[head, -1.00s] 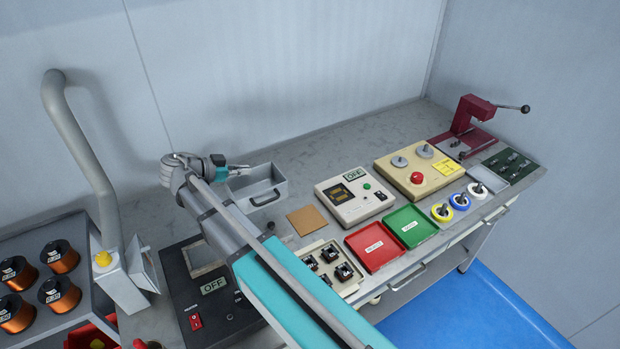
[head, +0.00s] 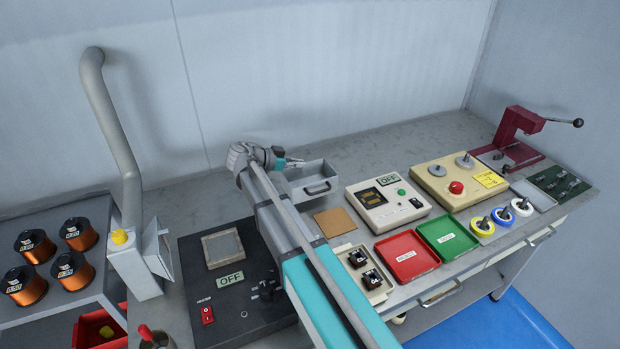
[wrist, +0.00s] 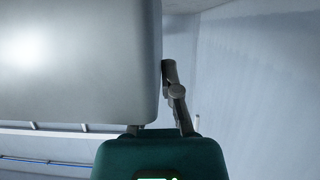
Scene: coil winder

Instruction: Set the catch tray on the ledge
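The catch tray (head: 322,186), a grey open box with a dark handle on its front, is at the back of the bench in the head view. My gripper (head: 291,163) is at its left rear rim, with the fingers closed on the rim as far as I can see. In the wrist view a large plain grey panel, apparently the tray (wrist: 75,60), fills the upper left, beside a finger of my gripper (wrist: 175,90). The fingertips' contact is hidden there. I cannot pick out the ledge with certainty.
Right of the tray stands a cream OFF instrument (head: 387,205); a brown pad (head: 335,222) lies in front. A black heater unit (head: 240,305) and a grey lamp-like arm (head: 115,140) stand left. Bare bench (head: 390,145) shows behind the instruments.

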